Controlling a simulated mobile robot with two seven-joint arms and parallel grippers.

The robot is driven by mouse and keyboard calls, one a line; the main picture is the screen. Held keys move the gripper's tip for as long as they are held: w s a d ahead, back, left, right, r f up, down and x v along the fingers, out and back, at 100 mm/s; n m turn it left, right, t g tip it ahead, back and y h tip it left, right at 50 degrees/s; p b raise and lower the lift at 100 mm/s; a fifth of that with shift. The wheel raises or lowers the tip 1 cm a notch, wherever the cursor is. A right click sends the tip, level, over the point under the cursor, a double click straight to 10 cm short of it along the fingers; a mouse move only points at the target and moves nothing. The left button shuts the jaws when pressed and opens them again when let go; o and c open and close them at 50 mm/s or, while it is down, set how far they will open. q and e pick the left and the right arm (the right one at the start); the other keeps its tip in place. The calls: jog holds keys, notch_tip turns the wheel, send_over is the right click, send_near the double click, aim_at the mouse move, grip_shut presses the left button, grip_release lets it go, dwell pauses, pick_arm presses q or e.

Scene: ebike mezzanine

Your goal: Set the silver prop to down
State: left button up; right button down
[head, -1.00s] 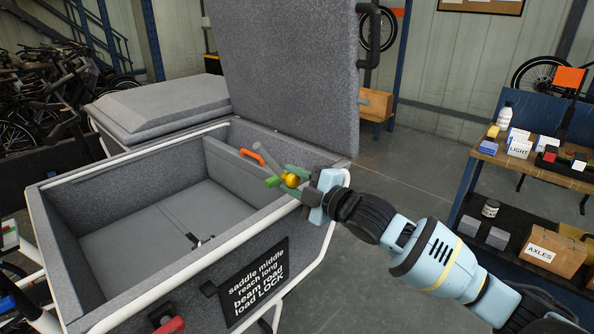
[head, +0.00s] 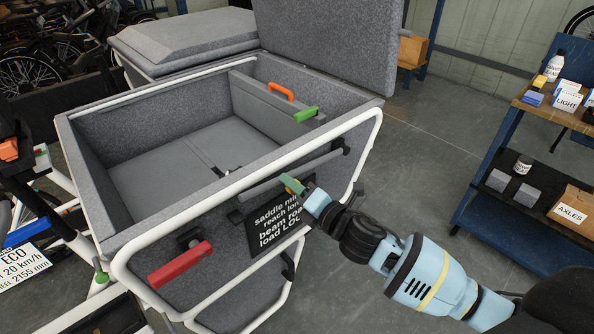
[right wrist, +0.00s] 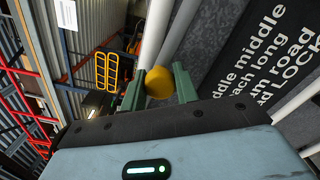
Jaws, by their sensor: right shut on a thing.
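A pale silver rod, which seems to be the silver prop (right wrist: 155,35), runs away behind the knob. In the head view the knob is hidden by the gripper, and a slim grey bar (head: 322,163) runs from it up to the right along the box front. My left gripper is not in view.
The box lid (head: 325,45) stands open at the back. An orange handle (head: 281,91) and a green block (head: 306,114) sit on the inner panel. A red handle (head: 180,264) juts from the front. A blue shelf unit (head: 475,205) stands right, with clear floor between.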

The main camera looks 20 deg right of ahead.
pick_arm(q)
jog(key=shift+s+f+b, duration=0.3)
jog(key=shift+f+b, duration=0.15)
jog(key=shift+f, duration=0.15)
pick_arm(e)
notch_tip(320, 180, down, 3)
jog(key=shift+f+n, duration=0.1)
jog(key=shift+n, duration=0.6)
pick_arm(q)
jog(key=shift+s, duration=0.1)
pick_arm(e)
jog(key=c, duration=1.1)
grip_release()
jog(key=shift+o, duration=0.2)
jog(key=shift+s, duration=0.1)
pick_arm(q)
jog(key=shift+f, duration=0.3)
pick_arm(e)
jog(key=v, duration=0.7)
jog(key=shift+s, duration=0.35)
